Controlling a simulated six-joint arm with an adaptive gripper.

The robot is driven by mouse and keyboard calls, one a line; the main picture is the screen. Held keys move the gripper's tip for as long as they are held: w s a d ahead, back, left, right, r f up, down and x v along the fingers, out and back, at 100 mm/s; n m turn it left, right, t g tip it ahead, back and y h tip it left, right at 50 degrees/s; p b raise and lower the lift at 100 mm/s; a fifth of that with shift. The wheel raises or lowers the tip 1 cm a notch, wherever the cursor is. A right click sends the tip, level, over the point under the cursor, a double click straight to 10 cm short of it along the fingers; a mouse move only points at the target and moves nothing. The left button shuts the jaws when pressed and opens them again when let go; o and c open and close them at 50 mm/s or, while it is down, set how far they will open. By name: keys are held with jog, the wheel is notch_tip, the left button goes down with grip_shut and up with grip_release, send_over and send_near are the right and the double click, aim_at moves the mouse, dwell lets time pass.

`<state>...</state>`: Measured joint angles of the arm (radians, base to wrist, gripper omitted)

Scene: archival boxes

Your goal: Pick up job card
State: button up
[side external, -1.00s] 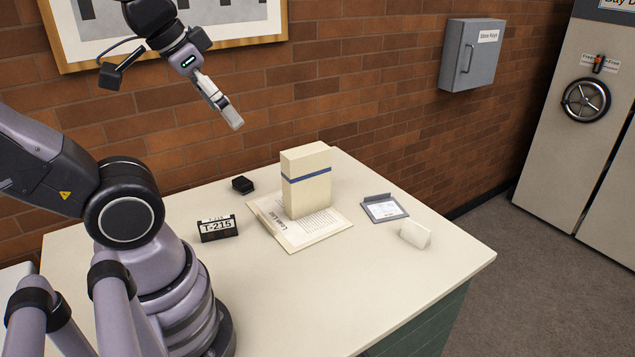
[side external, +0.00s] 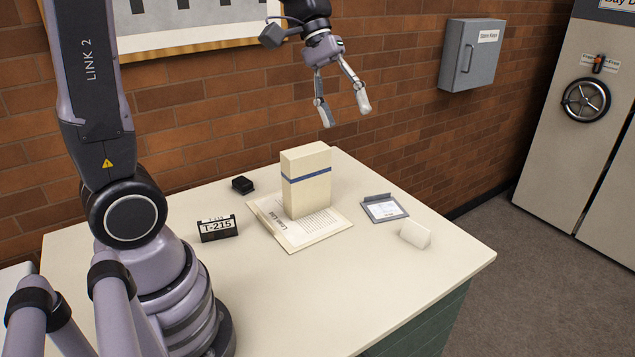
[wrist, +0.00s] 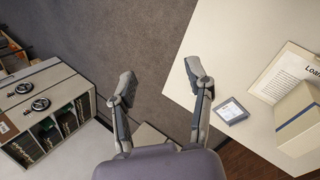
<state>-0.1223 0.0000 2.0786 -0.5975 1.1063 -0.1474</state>
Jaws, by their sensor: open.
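No label reading "job card" is legible. A grey holder with a white printed card (side external: 384,208) lies flat on the table right of the box. It also shows in the wrist view (wrist: 231,110), right of my fingers. A small blank white folded piece (side external: 415,234) stands in front of it, nearer the table's right edge. I cannot tell which of these is the job card. My gripper (side external: 345,110) is open and empty, high above the table's back edge. In the wrist view, its spread fingers (wrist: 160,78) are over the floor and table edge, apart from everything.
A tall cream box with a blue band (side external: 306,182) stands on a "Loan List" sheet (side external: 288,236). A black "T-215" sign (side external: 218,228) and a small black block (side external: 242,185) are to its left. The brick wall (side external: 400,120) is behind. The table's front is clear.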

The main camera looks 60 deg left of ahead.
jog(key=w+f+n+h, duration=0.5)
jog(key=w+f, duration=0.2)
jog(key=w, duration=0.5)
jog(key=n+t+h, duration=0.5)
jog(key=n+t, duration=0.3)
jog(key=n, duration=0.4)
send_over(419, 226)
jog(key=v, duration=0.3)
notch_tip(419, 226, down, 23)
jog(key=shift+n, duration=0.4)
notch_tip(419, 226, down, 6)
jog(key=shift+s+a+f, duration=0.1)
jog(key=shift+a, duration=0.05)
jog(key=shift+w+d+f, duration=0.5)
jog(key=shift+d, duration=0.3)
jog(key=shift+w+d, duration=0.3)
jog(key=shift+d, duration=0.2)
grip_shut()
